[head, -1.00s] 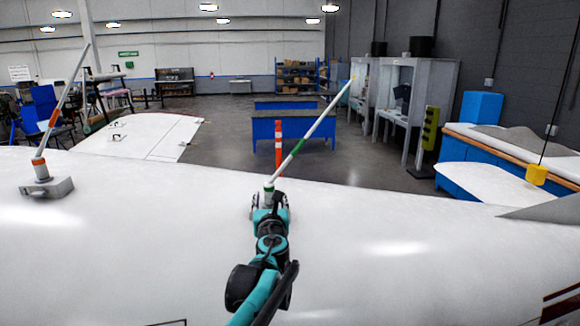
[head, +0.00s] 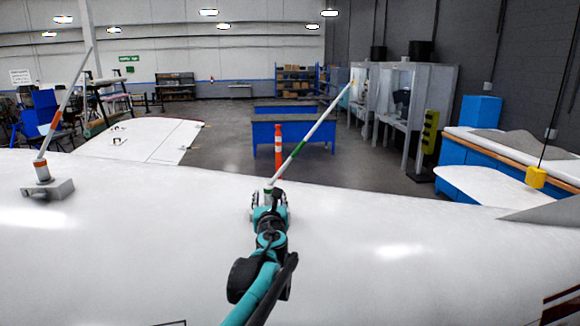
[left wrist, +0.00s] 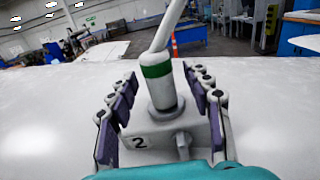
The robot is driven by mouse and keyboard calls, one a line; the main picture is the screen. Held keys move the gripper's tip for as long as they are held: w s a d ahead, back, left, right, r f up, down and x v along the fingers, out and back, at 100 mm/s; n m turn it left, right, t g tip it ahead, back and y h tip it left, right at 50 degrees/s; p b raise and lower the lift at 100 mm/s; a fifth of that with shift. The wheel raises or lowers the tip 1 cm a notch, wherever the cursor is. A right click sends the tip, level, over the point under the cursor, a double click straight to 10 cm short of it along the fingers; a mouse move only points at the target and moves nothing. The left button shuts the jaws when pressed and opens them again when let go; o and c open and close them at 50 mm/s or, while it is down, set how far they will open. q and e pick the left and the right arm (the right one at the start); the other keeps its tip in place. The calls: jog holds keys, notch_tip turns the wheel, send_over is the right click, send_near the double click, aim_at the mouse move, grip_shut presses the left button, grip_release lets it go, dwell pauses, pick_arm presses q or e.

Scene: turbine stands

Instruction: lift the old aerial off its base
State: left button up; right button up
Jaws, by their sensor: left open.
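A white aerial with green bands (head: 298,150) leans up to the right from its base on the white curved surface. In the left wrist view its lower green band (left wrist: 156,72) stands above a grey base block (left wrist: 150,140) marked "2", with a small knob at the front. My left gripper (head: 269,198) is open, its fingers on either side of the aerial's foot and base block. I cannot tell whether they touch it. A second aerial with orange bands (head: 55,122) stands on a grey base (head: 47,189) at the left. My right gripper is not in view.
The white curved surface (head: 140,220) is clear between the two aerials. A yellow block (head: 536,177) hangs on a dark line at the right. Beyond are blue tables (head: 290,131), an orange-and-white post (head: 278,146) and a white panel (head: 140,137).

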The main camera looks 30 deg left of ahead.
aim_at(269, 187)
pick_arm(q)
grip_shut()
jog(key=shift+r+p, duration=0.55)
jog(key=shift+r, duration=0.25)
jog(key=shift+r+p, duration=1.2)
jog(key=shift+r, duration=0.55)
jog(key=p+v, duration=0.1)
jog(key=v, duration=0.7)
